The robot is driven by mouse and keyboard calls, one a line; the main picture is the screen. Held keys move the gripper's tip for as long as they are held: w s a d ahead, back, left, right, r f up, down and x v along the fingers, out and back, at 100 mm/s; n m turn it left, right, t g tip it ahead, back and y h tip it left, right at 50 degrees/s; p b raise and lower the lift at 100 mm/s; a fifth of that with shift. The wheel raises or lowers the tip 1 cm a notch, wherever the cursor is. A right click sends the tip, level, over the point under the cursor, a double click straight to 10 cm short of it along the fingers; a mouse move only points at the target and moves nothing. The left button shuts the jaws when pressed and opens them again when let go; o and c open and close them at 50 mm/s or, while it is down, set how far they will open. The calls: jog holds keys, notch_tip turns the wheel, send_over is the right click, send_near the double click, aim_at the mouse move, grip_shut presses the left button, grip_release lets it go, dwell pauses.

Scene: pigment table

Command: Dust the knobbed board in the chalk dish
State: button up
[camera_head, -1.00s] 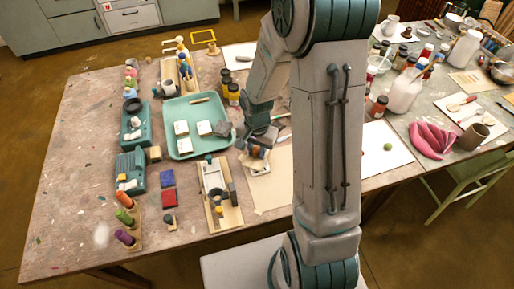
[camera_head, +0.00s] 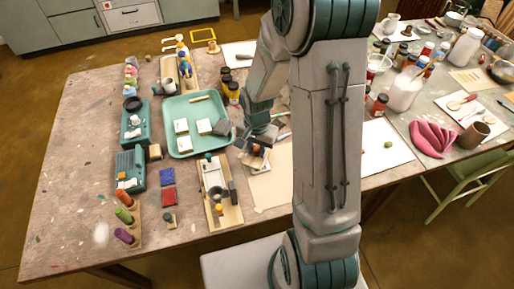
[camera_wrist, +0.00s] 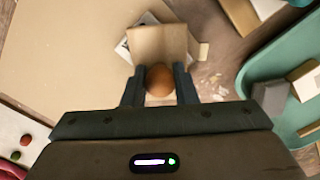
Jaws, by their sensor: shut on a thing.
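My gripper (camera_wrist: 159,88) is shut on the round orange-brown knob (camera_wrist: 159,80) of a small tan board (camera_wrist: 158,42), with one finger on each side of the knob. In the head view the board (camera_head: 253,159) hangs below my gripper (camera_head: 259,146), just right of the green tray, partly hidden by the fingers. A pale, flat piece (camera_wrist: 124,50) shows partly from under the board, with its markings unclear. I cannot tell whether it touches the board. I cannot make out a chalk dish for certain.
The green tray (camera_head: 187,152) with pale blocks stands left of my gripper. A tan sheet (camera_head: 273,185) lies to the right and in front. A wooden rack (camera_head: 232,214) stands nearer the front edge. Red and blue blocks and a teal box (camera_head: 138,180) are further left.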

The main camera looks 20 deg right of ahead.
aim_at(257, 148)
jog(key=shift+f+b, duration=0.4)
jog(key=shift+b, duration=0.05)
dwell(1.4)
jog(key=shift+r+p, duration=2.5)
jog(key=shift+r, duration=1.1)
jog(key=shift+f, duration=0.1)
jog(key=w+f+n, duration=0.1)
jog(key=w+n, duration=0.1)
jog(key=w+f+n, duration=0.2)
jog(key=n, duration=0.1)
jog(key=w+f+n, duration=0.2)
jog(key=shift+w+n, duration=0.1)
jog(key=shift+n, duration=0.3)
